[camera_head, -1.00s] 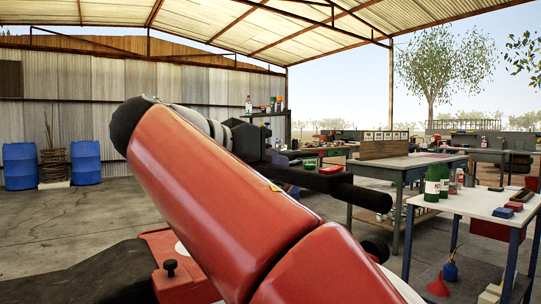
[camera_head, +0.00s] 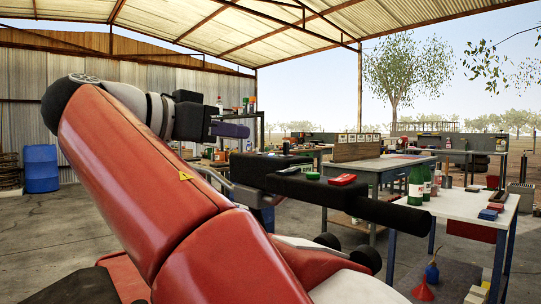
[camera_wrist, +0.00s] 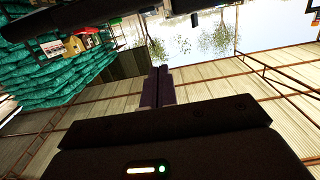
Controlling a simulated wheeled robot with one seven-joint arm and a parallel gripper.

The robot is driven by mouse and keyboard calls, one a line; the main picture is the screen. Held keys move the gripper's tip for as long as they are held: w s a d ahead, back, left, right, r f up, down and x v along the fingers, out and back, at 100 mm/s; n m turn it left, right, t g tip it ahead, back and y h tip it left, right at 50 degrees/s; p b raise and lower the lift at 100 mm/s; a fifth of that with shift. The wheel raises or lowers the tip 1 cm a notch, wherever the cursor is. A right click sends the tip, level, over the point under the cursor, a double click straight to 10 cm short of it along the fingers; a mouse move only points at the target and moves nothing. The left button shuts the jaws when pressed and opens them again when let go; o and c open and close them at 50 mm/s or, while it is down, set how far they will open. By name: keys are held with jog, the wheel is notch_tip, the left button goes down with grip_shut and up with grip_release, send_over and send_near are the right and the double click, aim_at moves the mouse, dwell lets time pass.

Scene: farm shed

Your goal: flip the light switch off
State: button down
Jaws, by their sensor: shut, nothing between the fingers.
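No light switch can be made out in either view. My gripper (camera_head: 232,130) shows in the head view as dark purple fingers, just right of the top of my raised red arm. It is in mid-air, with benches and shelves far behind it. In the wrist view its purple fingers (camera_wrist: 157,86) lie together with no gap that I can see and nothing held, so it is shut. Beyond them are roof sheets and sky, seen tilted.
A white table (camera_head: 462,206) with green bottles (camera_head: 416,186) stands at the right, a grey workbench (camera_head: 380,164) behind it. A blue barrel (camera_head: 41,169) stands at the left wall. Stacked teal sacks (camera_wrist: 38,70) show in the wrist view. Concrete floor at the left is clear.

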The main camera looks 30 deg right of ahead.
send_over(280, 171)
jog(key=shift+f, duration=0.75)
notch_tip(280, 171, down, 3)
jog(key=shift+a+r+b, duration=0.1)
jog(key=shift+r+b, duration=0.1)
jog(key=shift+b, duration=0.2)
jog(key=shift+w+f, duration=0.1)
jog(key=shift+f, duration=0.45)
